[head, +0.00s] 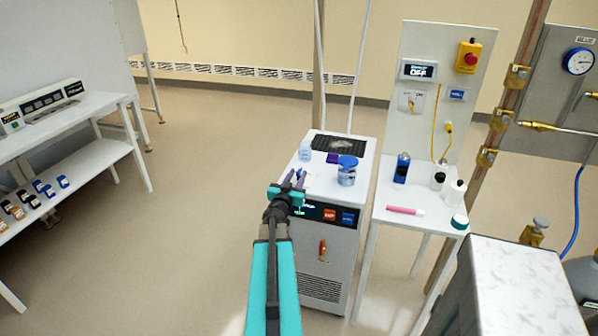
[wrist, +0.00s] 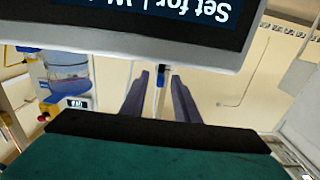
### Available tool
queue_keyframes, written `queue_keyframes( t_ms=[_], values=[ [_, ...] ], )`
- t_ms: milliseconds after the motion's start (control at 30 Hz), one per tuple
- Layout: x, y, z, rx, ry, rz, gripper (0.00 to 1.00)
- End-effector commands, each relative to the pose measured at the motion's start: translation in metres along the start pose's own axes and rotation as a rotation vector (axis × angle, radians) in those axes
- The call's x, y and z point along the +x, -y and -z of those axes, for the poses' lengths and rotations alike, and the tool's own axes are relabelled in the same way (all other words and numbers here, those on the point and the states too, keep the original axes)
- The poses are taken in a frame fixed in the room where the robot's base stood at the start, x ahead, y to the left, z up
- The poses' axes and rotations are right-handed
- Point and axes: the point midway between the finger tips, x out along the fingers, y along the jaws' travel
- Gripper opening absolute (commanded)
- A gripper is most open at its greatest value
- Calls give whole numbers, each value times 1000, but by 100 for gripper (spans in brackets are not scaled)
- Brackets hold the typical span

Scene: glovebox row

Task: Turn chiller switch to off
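The chiller (head: 340,225) is a white cabinet in the middle of the head view, with a dark front panel (head: 312,212) carrying a green-lit display, an orange label and a blue label. A red-and-yellow handle-like part (head: 322,250) sits lower on its front. My gripper (head: 292,178) is at the chiller's upper left front and hides part of it. In the wrist view my gripper (wrist: 160,95) has its two purple fingers apart. A small blue-tipped white item (wrist: 161,76) shows between them, apparently untouched. A dark panel (wrist: 130,20) with upside-down text is close above. I cannot identify the switch clearly.
A blue-lidded jar (head: 347,172) and a clear bottle (head: 304,152) stand on the chiller. A side table (head: 395,195) with several bottles and a pink marker (head: 405,210) is to the right. A board behind it has an OFF display (head: 418,70). Open floor lies left.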

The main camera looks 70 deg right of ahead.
Motion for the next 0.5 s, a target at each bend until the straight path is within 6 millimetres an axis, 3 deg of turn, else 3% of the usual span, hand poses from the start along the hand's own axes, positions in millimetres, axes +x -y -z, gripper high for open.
queue_keyframes(
  t_ms=[200, 500],
  values=[
    [21, 0, 0, 0, 0, 0, 28],
    [36, 0, 0, 1, 0, 1, 28]
  ],
)
